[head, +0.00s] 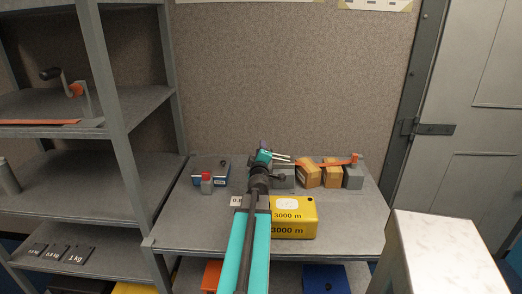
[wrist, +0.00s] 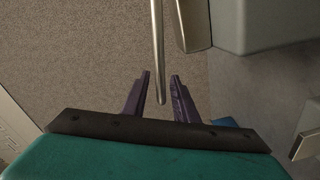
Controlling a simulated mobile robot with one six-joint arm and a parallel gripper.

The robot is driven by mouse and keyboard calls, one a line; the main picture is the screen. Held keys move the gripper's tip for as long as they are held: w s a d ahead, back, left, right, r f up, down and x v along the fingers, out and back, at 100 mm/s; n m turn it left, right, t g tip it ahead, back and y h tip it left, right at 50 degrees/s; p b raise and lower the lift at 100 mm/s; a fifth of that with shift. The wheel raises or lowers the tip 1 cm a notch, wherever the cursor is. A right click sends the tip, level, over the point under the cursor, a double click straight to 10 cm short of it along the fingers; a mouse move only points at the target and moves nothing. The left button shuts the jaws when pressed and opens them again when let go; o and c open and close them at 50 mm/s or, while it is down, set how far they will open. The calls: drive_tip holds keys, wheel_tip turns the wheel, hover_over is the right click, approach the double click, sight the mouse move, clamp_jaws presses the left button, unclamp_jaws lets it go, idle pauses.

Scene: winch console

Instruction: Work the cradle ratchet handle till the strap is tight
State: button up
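The ratchet (head: 284,180) is a grey body on the table, partly hidden behind my arm in the head view. Its handle shows in the wrist view as a thin silver rod (wrist: 157,45). The rod's end lies between the purple fingers of my gripper (wrist: 160,75), with a gap on both sides. My gripper is open. In the head view my gripper (head: 264,150) is at the ratchet's left end. An orange strap (head: 338,163) runs right from the ratchet over two wooden blocks (head: 308,174) to a grey post (head: 353,177). Its tightness cannot be told.
A yellow case (head: 293,217) marked 3000 m stands in front of the ratchet. A shelf rack (head: 118,130) stands left; a pale-topped block (head: 440,240) is front right.

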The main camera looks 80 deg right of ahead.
drive_tip(key=shift+v, duration=1.35)
drive_tip(key=shift+s+a, duration=0.7)
drive_tip(key=shift+a, duration=0.35)
drive_tip(key=shift+b, duration=0.3)
drive_tip(key=shift+w+a, duration=0.1)
drive_tip(key=shift+a, duration=0.05)
